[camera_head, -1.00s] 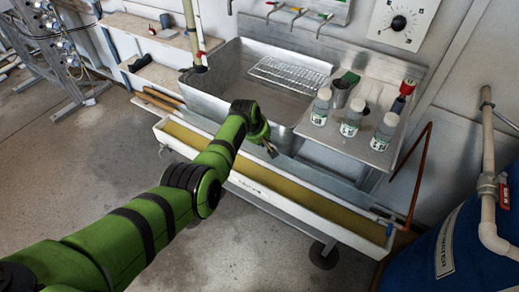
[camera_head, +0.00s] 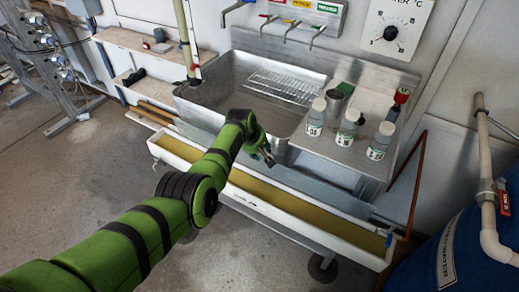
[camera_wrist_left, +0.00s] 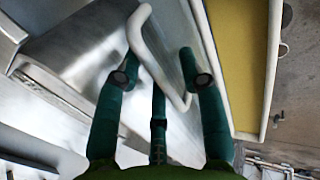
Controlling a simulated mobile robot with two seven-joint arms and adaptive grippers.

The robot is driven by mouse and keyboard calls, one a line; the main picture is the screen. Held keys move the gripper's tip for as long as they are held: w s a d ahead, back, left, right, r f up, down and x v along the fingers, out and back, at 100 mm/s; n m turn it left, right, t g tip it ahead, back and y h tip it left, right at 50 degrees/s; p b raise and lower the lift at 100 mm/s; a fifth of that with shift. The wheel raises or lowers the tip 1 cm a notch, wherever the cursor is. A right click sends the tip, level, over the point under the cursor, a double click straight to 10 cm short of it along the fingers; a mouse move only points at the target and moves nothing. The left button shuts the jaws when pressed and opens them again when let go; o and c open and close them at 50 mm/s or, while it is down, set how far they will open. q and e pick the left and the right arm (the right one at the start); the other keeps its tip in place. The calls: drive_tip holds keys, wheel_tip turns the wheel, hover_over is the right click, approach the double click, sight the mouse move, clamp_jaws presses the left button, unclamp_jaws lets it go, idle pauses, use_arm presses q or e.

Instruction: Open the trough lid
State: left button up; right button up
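The long white trough (camera_head: 262,207) stands in front of the sink, and its yellow inside shows along its length. A grey panel (camera_head: 330,192), apparently the lid, slopes up behind the opening towards the sink. My left gripper (camera_head: 267,158) is above the trough's back side, by this panel. In the left wrist view a bent pale bar (camera_wrist_left: 158,55), which looks like a handle, passes between the spread dark green fingers (camera_wrist_left: 160,72). Firm contact with the bar cannot be made out. The yellow trough inside (camera_wrist_left: 237,60) shows at the right there. My right gripper is not in view.
The steel sink (camera_head: 207,103) with a wire rack (camera_head: 285,86) is behind the trough. Several bottles (camera_head: 347,127) stand on the drainboard at its right. A blue barrel (camera_head: 455,250) and pipes (camera_head: 487,170) are at the right. The floor (camera_head: 90,190) at left is clear.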

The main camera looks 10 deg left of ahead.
use_arm(q)
drive_tip(key=v, duration=1.2)
idle(0.6)
